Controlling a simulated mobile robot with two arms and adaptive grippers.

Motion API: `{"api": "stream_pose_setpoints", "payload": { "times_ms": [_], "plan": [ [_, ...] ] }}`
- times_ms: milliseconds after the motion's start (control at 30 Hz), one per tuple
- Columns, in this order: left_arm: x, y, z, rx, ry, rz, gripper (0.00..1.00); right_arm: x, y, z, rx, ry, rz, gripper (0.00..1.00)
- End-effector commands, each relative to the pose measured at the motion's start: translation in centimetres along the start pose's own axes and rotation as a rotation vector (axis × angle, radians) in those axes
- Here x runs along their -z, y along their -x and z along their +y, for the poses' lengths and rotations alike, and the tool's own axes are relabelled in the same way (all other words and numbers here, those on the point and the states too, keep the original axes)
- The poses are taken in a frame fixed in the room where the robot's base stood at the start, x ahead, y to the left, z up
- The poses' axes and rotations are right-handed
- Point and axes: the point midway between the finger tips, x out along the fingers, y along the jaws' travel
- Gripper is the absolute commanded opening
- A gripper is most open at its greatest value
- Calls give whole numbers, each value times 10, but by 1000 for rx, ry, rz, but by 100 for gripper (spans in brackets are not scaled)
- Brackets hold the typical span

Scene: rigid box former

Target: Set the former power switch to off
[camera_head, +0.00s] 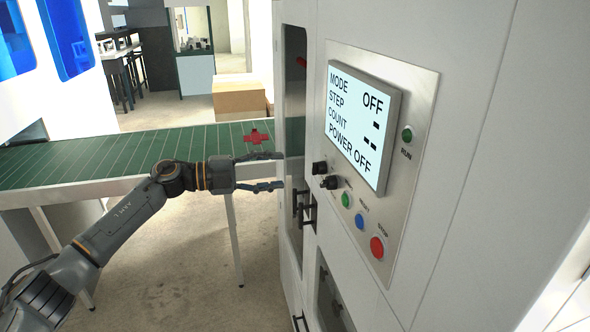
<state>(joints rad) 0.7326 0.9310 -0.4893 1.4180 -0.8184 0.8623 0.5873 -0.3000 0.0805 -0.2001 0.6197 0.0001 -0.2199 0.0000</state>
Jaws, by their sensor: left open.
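The box former's control panel (424,100) is on the right, set in a pale cabinet face. Its display (362,122) reads MODE OFF and POWER OFF, with dashes for STEP and COUNT. Below the display's left corner are two black rotary knobs, an upper one (319,168) and a lower one (330,183). Their labels are too small to read, so I cannot tell which is the power switch. My left gripper (279,171) is open and empty, its two fingers pointing right toward the knobs, apart from them. My right gripper is not in view.
Green (345,199), blue (359,221) and red STOP (377,247) buttons sit below the knobs, and a green RUN button (407,134) at the right. Black door handles (307,211) stick out below. A green conveyor (110,156) runs behind my left arm.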

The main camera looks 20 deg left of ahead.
Motion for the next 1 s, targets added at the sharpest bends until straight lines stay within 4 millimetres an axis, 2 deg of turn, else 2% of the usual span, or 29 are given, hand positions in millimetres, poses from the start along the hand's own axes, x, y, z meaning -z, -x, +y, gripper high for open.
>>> {"api": "stream_pose_setpoints", "payload": {
  "times_ms": [100,267,800,900,967,1000],
  "plan": [
    [0,19,1,-2,1,-2,51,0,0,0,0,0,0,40],
    [0,32,0,0,0,1,51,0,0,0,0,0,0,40],
    [0,33,1,2,2,0,51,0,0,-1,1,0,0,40],
    [-9,30,15,26,39,-17,51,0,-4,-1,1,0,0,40],
    [-22,25,35,60,88,-44,51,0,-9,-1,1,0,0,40],
    [-33,23,54,91,135,-73,51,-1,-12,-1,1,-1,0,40]
  ]
}}
